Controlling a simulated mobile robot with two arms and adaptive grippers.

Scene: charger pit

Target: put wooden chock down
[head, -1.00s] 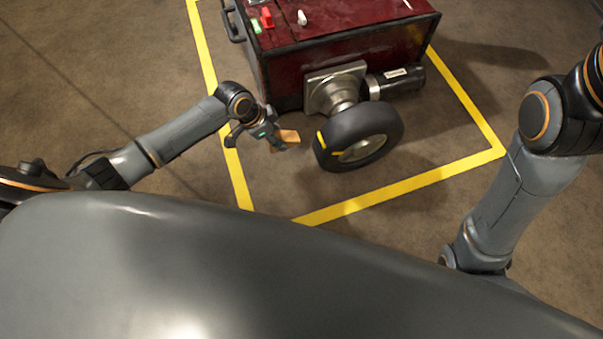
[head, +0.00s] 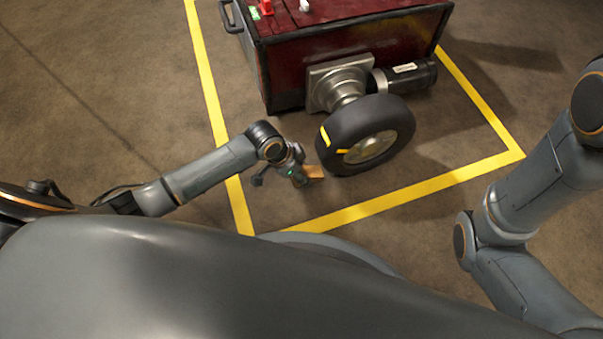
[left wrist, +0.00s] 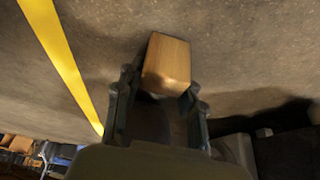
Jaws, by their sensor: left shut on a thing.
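The wooden chock (head: 315,172) is a small tan block, seen close in the left wrist view (left wrist: 166,63) between the two fingers. My left gripper (head: 299,172) is shut on it and holds it just left of the black wheel (head: 366,135), low near the floor. I cannot tell whether the chock touches the floor or the tyre. My right arm shows at the right of the head view, but its gripper is out of view.
The wheel belongs to a dark red cart (head: 350,39) with a motor at its side. Yellow floor lines (head: 400,195) frame the cart. The concrete floor (head: 110,90) at the left is clear.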

